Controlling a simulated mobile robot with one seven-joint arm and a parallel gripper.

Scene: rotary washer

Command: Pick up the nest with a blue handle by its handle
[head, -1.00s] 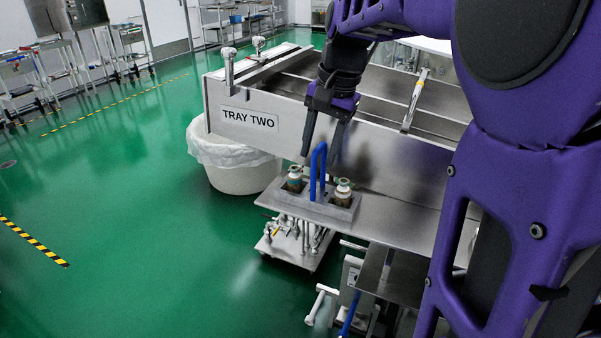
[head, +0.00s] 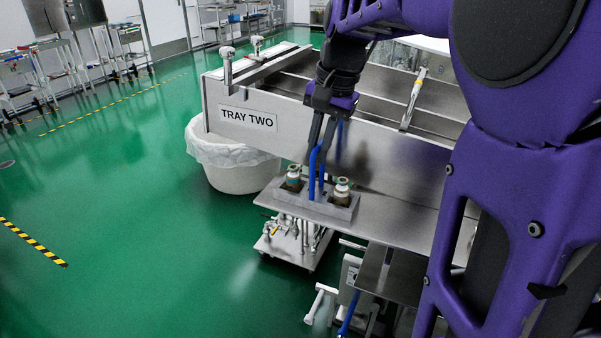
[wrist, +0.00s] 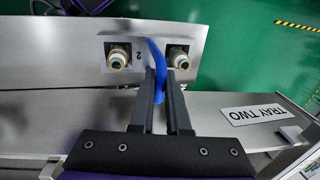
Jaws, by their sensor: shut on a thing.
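The nest (head: 314,207) is a grey block with an upright blue handle (head: 313,170) in its middle. It rests on the steel shelf in front of the tray labelled TRAY TWO. Two vials stand in its sockets, a left vial (head: 293,180) and a right vial (head: 342,191). The wrist view shows the nest (wrist: 143,56) marked with a 2. My gripper (head: 322,142) points down over the nest, its fingers shut on the blue handle. The handle also shows between the fingers in the wrist view (wrist: 157,62). The fingers partly hide the handle.
The steel shelf (head: 400,212) runs right of the nest. Behind it rises the wall of the tray labelled TRAY TWO (head: 249,119). A white lined bin (head: 232,165) stands at the left. A small cart (head: 292,250) with fittings stands below. Open green floor lies left.

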